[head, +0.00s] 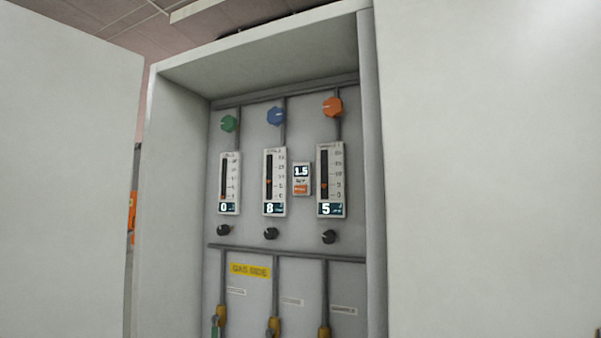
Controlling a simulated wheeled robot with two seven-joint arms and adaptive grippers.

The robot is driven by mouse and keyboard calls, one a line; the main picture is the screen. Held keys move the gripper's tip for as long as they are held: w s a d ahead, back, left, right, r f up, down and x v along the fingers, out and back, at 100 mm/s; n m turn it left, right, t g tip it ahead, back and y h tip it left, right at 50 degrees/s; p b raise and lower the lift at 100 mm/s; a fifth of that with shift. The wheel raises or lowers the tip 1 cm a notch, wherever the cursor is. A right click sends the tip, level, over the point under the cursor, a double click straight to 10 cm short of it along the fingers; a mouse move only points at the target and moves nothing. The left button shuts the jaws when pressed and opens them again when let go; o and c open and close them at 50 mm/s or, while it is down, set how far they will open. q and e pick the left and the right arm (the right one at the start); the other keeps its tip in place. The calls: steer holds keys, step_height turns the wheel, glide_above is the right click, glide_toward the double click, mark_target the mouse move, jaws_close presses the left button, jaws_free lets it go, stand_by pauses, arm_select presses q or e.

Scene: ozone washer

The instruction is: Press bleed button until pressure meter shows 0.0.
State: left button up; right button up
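A small pressure meter (301,171) is mounted on the panel inside the open cabinet, between the middle and right flow gauges. Its display reads 1.5. Directly below the display, on the same small unit, is an orange button (300,189) with lettering too small to read. It looks like the bleed button. Neither of my grippers is in the head view, and nothing covers the meter or the button.
Three gauges read 0 (229,184), 8 (274,182) and 5 (330,180). Green (229,124), blue (276,117) and orange (332,107) knobs sit above, black knobs below. The cabinet side wall (170,200) and white panels flank the opening. A yellow label (250,271) sits lower.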

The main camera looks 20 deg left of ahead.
arm_select(q)
jaws_close()
stand_by(0.8)
stand_by(0.5)
